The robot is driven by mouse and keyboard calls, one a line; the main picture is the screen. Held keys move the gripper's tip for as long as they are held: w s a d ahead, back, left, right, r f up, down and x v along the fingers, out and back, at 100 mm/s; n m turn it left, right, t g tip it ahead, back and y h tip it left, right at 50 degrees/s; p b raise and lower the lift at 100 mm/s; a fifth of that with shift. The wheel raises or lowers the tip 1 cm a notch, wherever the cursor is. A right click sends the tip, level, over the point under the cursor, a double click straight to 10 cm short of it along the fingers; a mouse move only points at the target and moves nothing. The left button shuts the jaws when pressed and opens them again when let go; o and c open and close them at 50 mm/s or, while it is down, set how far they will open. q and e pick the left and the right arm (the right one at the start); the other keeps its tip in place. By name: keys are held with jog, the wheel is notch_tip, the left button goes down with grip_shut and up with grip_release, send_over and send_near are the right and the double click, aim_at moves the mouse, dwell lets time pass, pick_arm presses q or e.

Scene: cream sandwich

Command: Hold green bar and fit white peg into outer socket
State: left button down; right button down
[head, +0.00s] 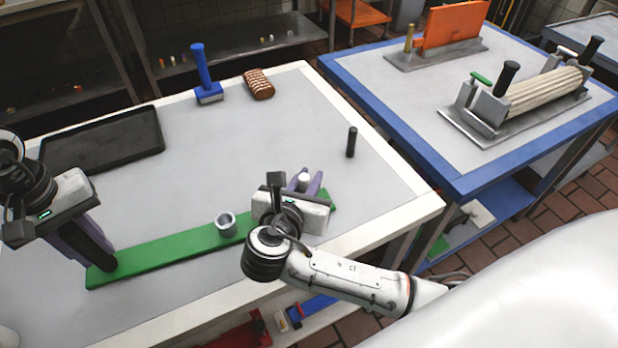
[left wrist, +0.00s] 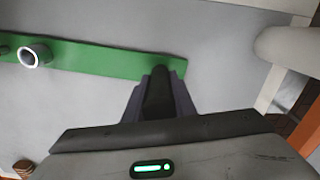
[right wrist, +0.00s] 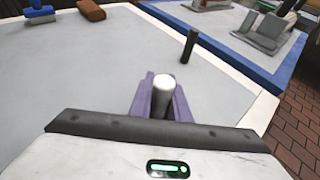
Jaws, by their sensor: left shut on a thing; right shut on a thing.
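The long green bar (head: 170,257) lies on the white-rimmed table; its end also shows in the left wrist view (left wrist: 100,58). A grey ring-shaped socket (head: 226,224) stands on it, open upward, also in the left wrist view (left wrist: 35,56). My left gripper (head: 108,262) is shut on a dark upright post (left wrist: 158,92) at the bar's left end. My right gripper (head: 305,185) is shut on the white-topped peg (right wrist: 163,84), held upright over the bar's right part. The peg's lower end is hidden, as is much of the bar under the right gripper.
A black peg (head: 351,142) stands right of the right gripper. A black tray (head: 103,140), a blue-handled brush (head: 203,75) and a brown ribbed block (head: 258,84) lie at the back. A blue-rimmed table (head: 450,185) with fixtures adjoins at right. The table's middle is clear.

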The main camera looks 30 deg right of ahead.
jog(key=shift+f, duration=0.15)
jog(key=c, duration=1.7)
grip_release()
jog(key=shift+f, duration=0.1)
jog(key=shift+o, duration=0.2)
jog(key=shift+s+a+r, duration=0.15)
jog(key=shift+a+r, duration=0.05)
jog(key=shift+r, duration=0.1)
jog(key=v, duration=1.1)
jog(key=shift+s+r, duration=0.2)
jog(key=shift+a, duration=0.15)
